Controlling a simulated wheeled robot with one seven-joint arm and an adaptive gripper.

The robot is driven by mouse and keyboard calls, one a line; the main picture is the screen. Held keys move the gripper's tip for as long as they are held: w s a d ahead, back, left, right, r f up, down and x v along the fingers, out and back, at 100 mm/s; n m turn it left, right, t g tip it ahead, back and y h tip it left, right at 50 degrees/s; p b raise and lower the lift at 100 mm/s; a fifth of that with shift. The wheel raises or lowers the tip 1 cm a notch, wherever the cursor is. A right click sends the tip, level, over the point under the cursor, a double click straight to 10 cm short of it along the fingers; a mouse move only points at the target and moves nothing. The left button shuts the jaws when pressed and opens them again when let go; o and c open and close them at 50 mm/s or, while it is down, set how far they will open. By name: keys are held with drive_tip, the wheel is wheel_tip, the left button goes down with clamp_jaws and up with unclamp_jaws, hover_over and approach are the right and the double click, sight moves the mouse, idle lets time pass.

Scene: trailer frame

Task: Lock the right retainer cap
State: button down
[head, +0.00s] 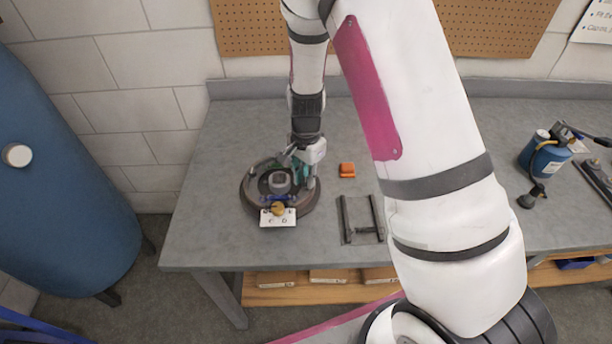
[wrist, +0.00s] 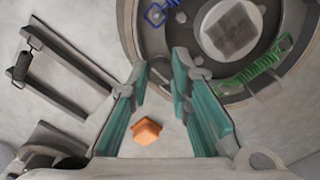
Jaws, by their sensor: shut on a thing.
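The round brake assembly (head: 246,196) lies on the grey workbench. It has a grey central hub (head: 281,181), which also shows in the wrist view (wrist: 234,32). A green spring (wrist: 250,76) runs along one side of the hub, and a blue spring (head: 278,197) is at its front. My gripper (head: 300,174) is low over the assembly's right side. In the wrist view its teal fingers (wrist: 161,72) reach the assembly's edge, closed on a small part. The grip point is partly hidden. I cannot clearly make out the retainer cap or its angle.
An orange block (head: 347,170) lies right of the assembly. A dark U-shaped frame (head: 345,222) lies front right. A white lettered card (head: 268,219) is at the assembly's front. A blue torch bottle (head: 546,158) stands far right. The bench left of the assembly is clear.

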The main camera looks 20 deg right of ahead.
sight(306, 180)
drive_tip(key=c, duration=1.4)
unclamp_jaws()
drive_tip(key=shift+c, duration=0.2)
wheel_tip(306, 180, up, 12)
drive_tip(key=s+r+n+t+y, duration=0.1)
drive_tip(key=s+r+n, duration=0.2)
drive_tip(key=s+r, duration=0.35)
drive_tip(key=s+r+n+t, duration=0.2)
drive_tip(key=s+r+n, duration=0.15)
drive_tip(key=r, duration=0.65)
drive_tip(key=s+r+n+t+h, duration=0.1)
drive_tip(key=s+r+n, duration=0.4)
drive_tip(key=s, duration=0.8)
drive_tip(key=shift+r+n+t, duration=0.25)
drive_tip(key=shift+n+t, duration=0.3)
drive_tip(key=shift+t, duration=0.25)
